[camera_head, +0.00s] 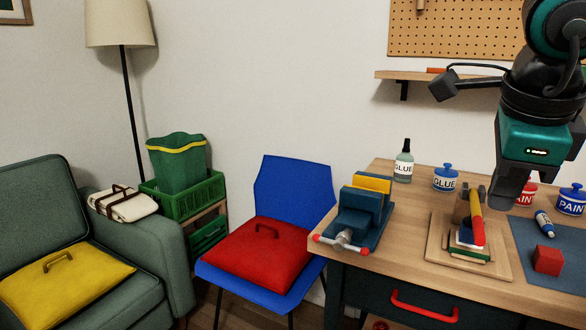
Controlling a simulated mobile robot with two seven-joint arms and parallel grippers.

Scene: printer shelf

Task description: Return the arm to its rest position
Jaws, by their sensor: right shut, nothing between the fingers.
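My right arm comes down from the upper right corner. Its gripper (510,192) points downward over the back right part of the workbench and is shut, with nothing in it. It is dark grey below a teal housing and partly covers the view of a red paint pot (526,194) behind it. I cannot tell its exact height above the bench. My left gripper does not show.
The workbench (390,255) bears a vise (360,212), a glue bottle (404,165), a blue glue pot (446,178), a stack with a hammer (476,215), and a blue mat (525,250) with a red cube (548,260). A wall shelf (420,76) is behind. A blue chair (292,185) stands left.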

